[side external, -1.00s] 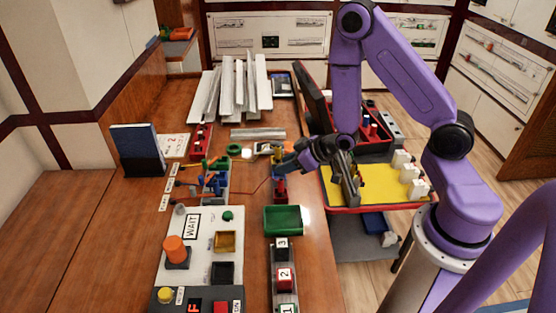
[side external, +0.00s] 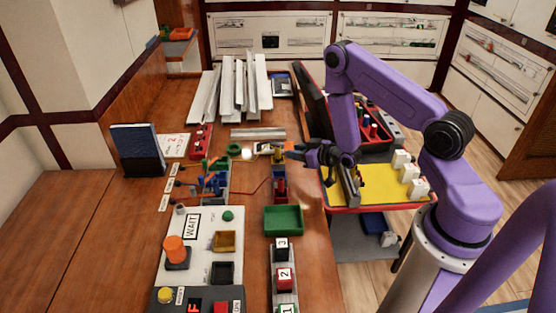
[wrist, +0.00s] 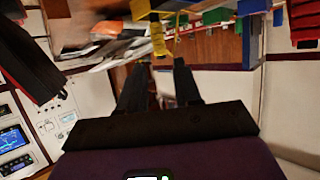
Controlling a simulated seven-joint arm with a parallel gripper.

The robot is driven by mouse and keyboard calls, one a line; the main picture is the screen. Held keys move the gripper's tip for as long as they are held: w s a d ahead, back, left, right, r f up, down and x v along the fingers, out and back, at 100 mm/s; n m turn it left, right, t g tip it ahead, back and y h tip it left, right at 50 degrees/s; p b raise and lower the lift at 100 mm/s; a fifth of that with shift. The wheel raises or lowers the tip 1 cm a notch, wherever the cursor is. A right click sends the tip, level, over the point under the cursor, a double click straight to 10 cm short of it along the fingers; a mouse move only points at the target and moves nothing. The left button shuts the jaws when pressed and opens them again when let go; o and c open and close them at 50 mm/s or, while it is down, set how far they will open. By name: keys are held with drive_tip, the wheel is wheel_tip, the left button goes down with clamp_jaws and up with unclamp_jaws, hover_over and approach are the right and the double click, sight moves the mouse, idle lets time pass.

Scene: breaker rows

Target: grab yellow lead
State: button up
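A yellow piece, which looks like the yellow lead (side external: 277,156), stands at the far end of a small coloured row on the table in the side view. It also shows in the wrist view as a ridged yellow piece (wrist: 157,36) just beyond my fingertips. My gripper (side external: 298,152) is to the right of it in the side view. In the wrist view my gripper (wrist: 160,66) has its two dark fingers apart, with nothing visible between them. The lower part of the yellow piece is partly hidden among neighbouring parts.
Red and blue parts (side external: 280,184) stand just in front of the yellow piece. A green tray (side external: 283,220) is nearer. Left is a rack of blue parts (side external: 215,183) with a thin red wire. A yellow-floored case (side external: 380,188) lies right, below my arm. White strips (side external: 232,90) stand behind.

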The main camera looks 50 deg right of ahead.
sight(275, 162)
drive_tip(key=x, duration=0.6)
drive_tip(key=shift+f, duration=0.1)
drive_tip(key=shift+f+x, duration=0.2)
drive_tip(key=shift+x, duration=1.1)
drive_tip(key=shift+f+x, duration=0.25)
drive_tip(key=shift+x, duration=1.1)
drive_tip(key=shift+s, duration=0.25)
clamp_jaws()
